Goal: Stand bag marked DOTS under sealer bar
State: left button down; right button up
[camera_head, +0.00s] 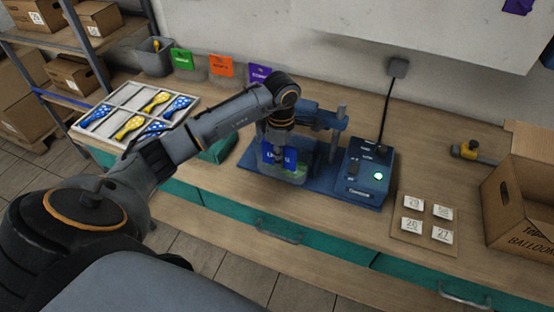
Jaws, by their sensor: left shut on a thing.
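My left arm reaches in from the left and its gripper (281,150) points down at the blue sealer (320,150). The gripper is shut on a clear bag with a blue label (270,157), held upright at the front of the sealer. Parts of the label are covered by the fingers, so I cannot read its word for sure. Something green shows low in the bag. The sealer bar is mostly hidden behind my wrist, and I cannot tell whether the bag touches the base. My right gripper is not in view.
The sealer's control box (366,172) has a lit green light. A tray of blue and yellow pieces (190,98) lies to the left. A board with numbered cards (424,228) and an open carton (520,205) stand to the right. Coloured cards hang on the wall.

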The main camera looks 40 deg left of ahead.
pick_arm(q)
jog(key=shift+w+a+f, duration=0.1)
jog(key=shift+w, duration=0.35)
jog(key=shift+w+a+f+b, duration=0.15)
jog(key=shift+w+b, duration=0.55)
jog(key=shift+b, duration=0.05)
jog(key=shift+w+a+b, duration=0.1)
jog(key=shift+w+b, duration=0.2)
jog(key=shift+w, duration=0.2)
jog(key=shift+w+a, duration=0.1)
jog(key=shift+w, duration=0.1)
jog(key=c, duration=1.3)
grip_release()
jog(key=shift+c, duration=0.2)
